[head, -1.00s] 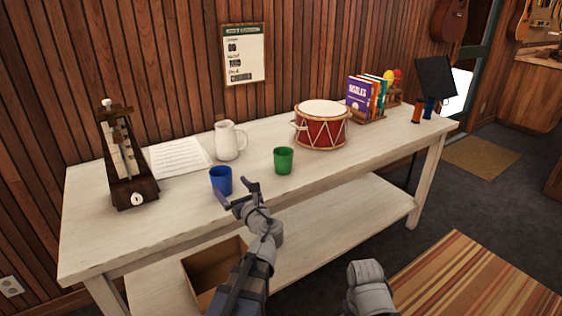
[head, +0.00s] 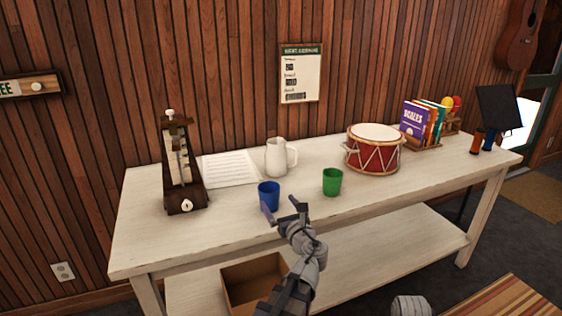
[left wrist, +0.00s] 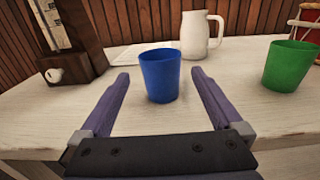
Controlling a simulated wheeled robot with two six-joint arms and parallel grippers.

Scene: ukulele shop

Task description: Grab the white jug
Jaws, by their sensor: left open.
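The white jug (head: 276,158) stands upright on the pale wooden table, its handle on the right side. It also shows in the left wrist view (left wrist: 194,36), behind and to the right of the blue cup (left wrist: 160,76). My left gripper (head: 284,210) is open and empty at the table's front edge, in front of the blue cup. In the left wrist view its fingers (left wrist: 160,82) are spread, with the blue cup seen between them and a little beyond. My right gripper does not show; only a grey part of an arm is at the bottom of the head view.
A green cup (head: 332,182) stands right of the blue cup. A red drum (head: 373,155) is further right, near books (head: 420,125). A cardboard box (head: 235,285) sits on the lower shelf.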

